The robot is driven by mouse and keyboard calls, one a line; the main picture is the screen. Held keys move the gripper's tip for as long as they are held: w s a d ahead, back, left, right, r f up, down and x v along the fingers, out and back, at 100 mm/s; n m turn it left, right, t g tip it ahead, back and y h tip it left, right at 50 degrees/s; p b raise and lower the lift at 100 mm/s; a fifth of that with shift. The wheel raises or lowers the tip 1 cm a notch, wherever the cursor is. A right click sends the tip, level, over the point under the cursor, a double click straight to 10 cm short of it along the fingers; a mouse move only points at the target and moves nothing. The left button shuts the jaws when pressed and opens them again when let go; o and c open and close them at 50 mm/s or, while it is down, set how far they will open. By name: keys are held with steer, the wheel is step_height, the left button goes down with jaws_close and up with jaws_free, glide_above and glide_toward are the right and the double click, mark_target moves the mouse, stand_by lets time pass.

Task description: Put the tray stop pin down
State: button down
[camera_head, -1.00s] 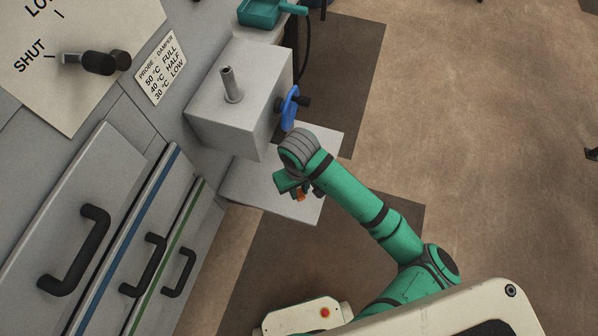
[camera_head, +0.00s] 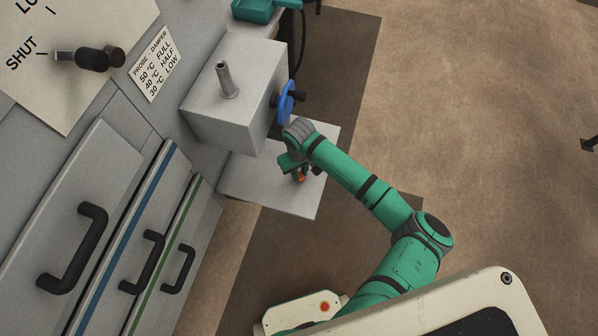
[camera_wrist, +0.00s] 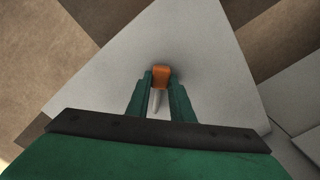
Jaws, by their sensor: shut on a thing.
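The tray stop pin (camera_wrist: 161,76) has an orange head and a pale grey shank in the wrist view. My gripper (camera_wrist: 160,88) is shut on it, one green finger on each side. In the head view the pin's orange part (camera_head: 300,175) shows below my gripper (camera_head: 297,168), over the light grey shelf (camera_head: 262,189) under the press box. In the wrist view the same grey surface (camera_wrist: 205,45) lies behind the pin. I cannot tell whether the pin touches it.
A grey box (camera_head: 235,95) with an upright metal post (camera_head: 227,80) and a blue handwheel (camera_head: 286,103) stands just behind my wrist. Cabinet fronts with black handles (camera_head: 73,248) are at the left. Open floor (camera_head: 480,130) is at the right.

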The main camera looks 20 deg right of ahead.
mark_target(299, 174)
steer(key=shift+f, duration=0.2)
steer(key=c, duration=1.6)
jaws_free()
steer(key=shift+o, duration=0.2)
step_height(299, 174, up, 12)
steer(key=shift+r, duration=0.15)
steer(key=shift+a, duration=0.15)
